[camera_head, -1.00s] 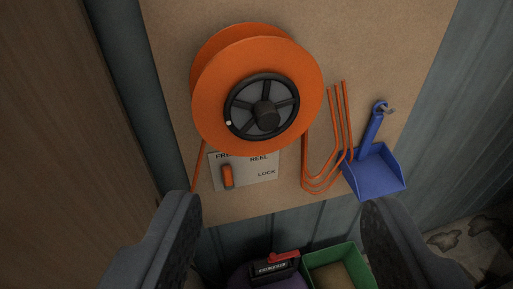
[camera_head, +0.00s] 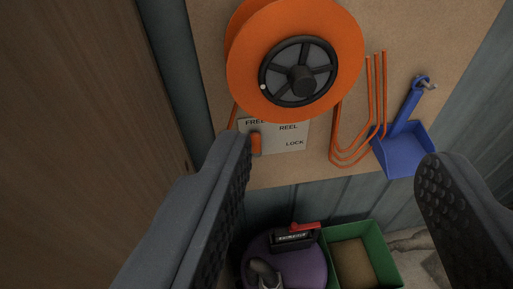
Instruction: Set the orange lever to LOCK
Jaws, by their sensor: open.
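The orange lever (camera_head: 256,143) is on a pale plate (camera_head: 285,139) marked FREE, REEL and LOCK, under a large orange reel (camera_head: 243,58) on a brown board. I cannot tell how far the fingers are from the plate.
Orange hose loops (camera_head: 358,125) and a blue dustpan (camera_head: 402,150) hang right of the plate. Below are a purple round object (camera_head: 305,268) with a dark box and red handle (camera_head: 293,236), and a green bin (camera_head: 386,262). A wooden panel (camera_head: 90,110) stands at the left.

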